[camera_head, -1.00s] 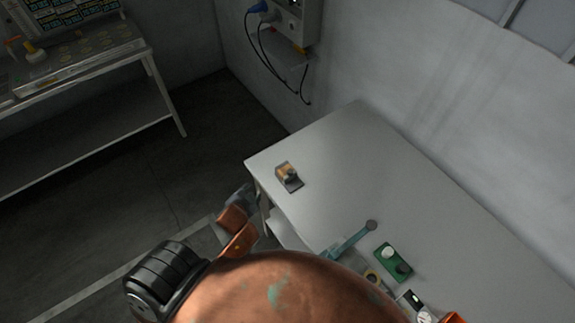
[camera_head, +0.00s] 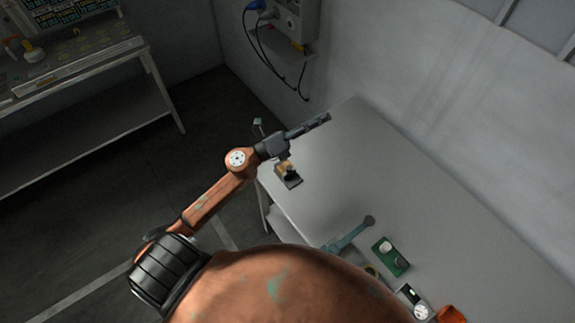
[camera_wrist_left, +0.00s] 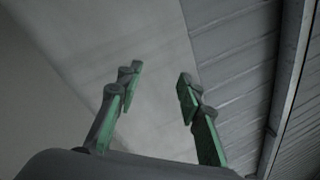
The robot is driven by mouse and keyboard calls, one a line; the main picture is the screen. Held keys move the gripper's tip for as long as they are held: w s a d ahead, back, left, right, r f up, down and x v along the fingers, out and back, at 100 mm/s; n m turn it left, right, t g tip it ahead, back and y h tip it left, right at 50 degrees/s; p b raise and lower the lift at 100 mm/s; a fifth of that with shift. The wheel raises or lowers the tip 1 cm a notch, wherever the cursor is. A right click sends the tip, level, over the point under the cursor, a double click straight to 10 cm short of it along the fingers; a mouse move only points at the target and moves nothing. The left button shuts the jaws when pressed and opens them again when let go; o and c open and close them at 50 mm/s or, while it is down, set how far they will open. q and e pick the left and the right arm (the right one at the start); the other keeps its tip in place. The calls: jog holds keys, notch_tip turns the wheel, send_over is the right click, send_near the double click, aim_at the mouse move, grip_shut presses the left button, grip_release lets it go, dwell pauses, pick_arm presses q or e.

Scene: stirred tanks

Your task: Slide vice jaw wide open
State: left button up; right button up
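The vice (camera_head: 288,176) is a small grey block with a tan part and a dark part on top. It sits near the far left corner of the white table (camera_head: 365,160). Its jaw gap is too small to make out. My left gripper (camera_head: 326,118) is above the table in the head view, just beyond and to the right of the vice. In the left wrist view its green-padded fingers (camera_wrist_left: 160,85) stand wide apart with nothing between them. The vice is not in that view.
A teal tool (camera_head: 350,235), a green tray (camera_head: 390,257) and a dial gauge (camera_head: 417,303) lie on the nearer part of the table. A wall box (camera_head: 297,20) with cables hangs behind. The table's right side is clear.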

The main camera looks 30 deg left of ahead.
pick_arm(q)
jog(key=d+f+m+g+h, duration=0.2)
jog(key=d+m+g, duration=0.2)
jog(key=m, duration=0.2)
jog(key=m+g+y, duration=0.9)
jog(key=m+g, duration=0.3)
send_near(289, 168)
jog(key=f, duration=0.1)
jog(key=p+x, duration=0.1)
jog(key=x, duration=0.6)
jog(key=shift+w+d+f, duration=0.1)
jog(key=shift+d+f, duration=0.1)
grip_shut()
